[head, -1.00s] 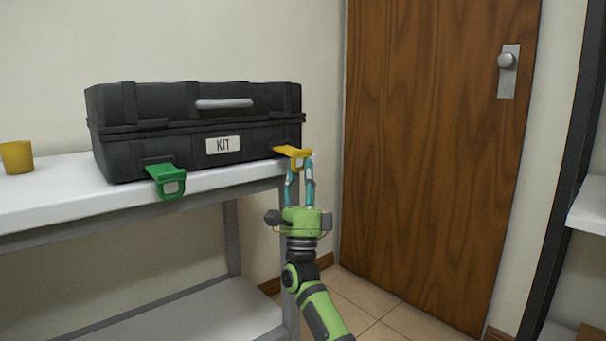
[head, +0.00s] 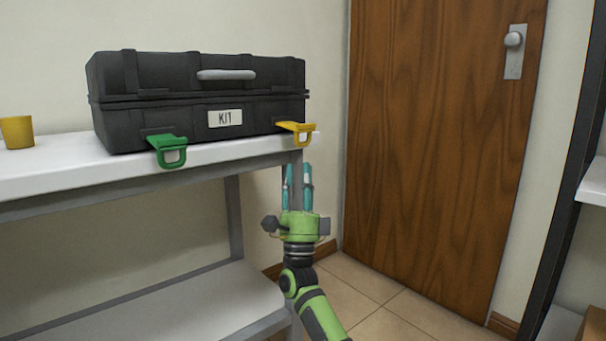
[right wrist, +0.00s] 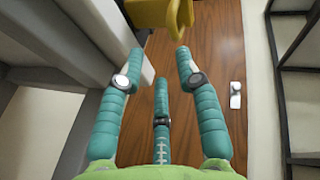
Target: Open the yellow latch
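The yellow latch (head: 297,128) is on the front right of the black kit case (head: 170,115). It sticks out from the case front past the table edge, with its looped end bent down. My right gripper (head: 297,168) is below the latch, with its fingers pointing up and a gap between them and the latch. In the right wrist view the fingers (right wrist: 160,58) are spread with nothing between them. The yellow latch (right wrist: 150,14) shows there beyond the fingertips, cut off by the top edge. My left gripper is not in view.
A green latch (head: 168,149) sticks out at the case's front left. The case stands on a white table (head: 60,168) with a yellow cup (head: 17,132) at left. A wooden door (head: 430,150) is behind at right, and a shelf rack (head: 570,170) stands far right.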

